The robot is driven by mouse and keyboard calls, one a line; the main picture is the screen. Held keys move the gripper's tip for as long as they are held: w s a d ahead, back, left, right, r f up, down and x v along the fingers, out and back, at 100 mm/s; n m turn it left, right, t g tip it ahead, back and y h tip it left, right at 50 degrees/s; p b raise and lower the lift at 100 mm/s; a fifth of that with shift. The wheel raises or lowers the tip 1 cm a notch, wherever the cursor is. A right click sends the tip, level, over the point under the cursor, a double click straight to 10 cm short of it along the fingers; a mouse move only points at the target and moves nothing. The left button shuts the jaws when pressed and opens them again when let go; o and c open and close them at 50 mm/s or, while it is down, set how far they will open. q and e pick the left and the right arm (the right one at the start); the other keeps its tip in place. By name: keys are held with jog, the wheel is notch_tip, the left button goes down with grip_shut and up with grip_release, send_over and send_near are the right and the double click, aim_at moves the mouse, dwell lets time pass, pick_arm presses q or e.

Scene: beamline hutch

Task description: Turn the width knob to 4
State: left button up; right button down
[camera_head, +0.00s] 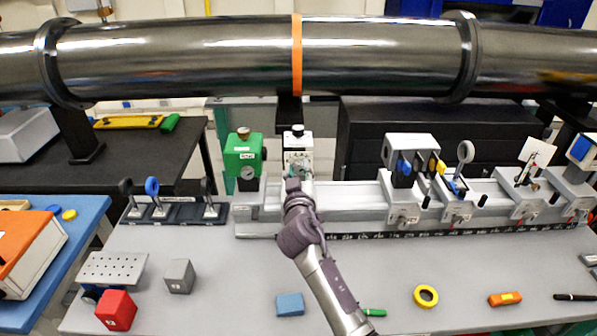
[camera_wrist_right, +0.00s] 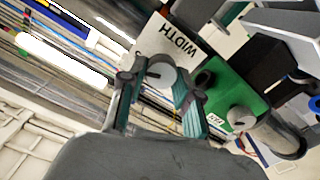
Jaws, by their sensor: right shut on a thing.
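The white width unit (camera_head: 297,143) stands at the left end of the rail, with a dark knob on its top. In the right wrist view its white face (camera_wrist_right: 188,40) carries the word WIDTH, seen upside down and tilted. My right gripper (camera_head: 296,180) reaches up to the front of this unit. In the wrist view its fingers (camera_wrist_right: 158,82) are closed around the pale round width knob (camera_wrist_right: 161,71). The number that the knob points to cannot be read, and the gripper hides part of the front. My left gripper is not in view.
A green unit (camera_head: 243,152) with a gauge stands just left of the white one. The rail (camera_head: 350,196) carries several optics to the right. A large pipe (camera_head: 390,62) crosses behind. A red cube (camera_head: 116,310), grey block (camera_head: 179,276) and blue block (camera_head: 290,304) lie in front.

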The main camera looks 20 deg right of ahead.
jog(key=shift+n, duration=2.1)
jog(key=c, duration=0.8)
grip_release()
jog(key=shift+w, duration=0.1)
jog(key=shift+s, duration=0.2)
jog(key=v, duration=1.1)
jog(key=shift+s, duration=0.3)
jog(key=shift+a, duration=0.15)
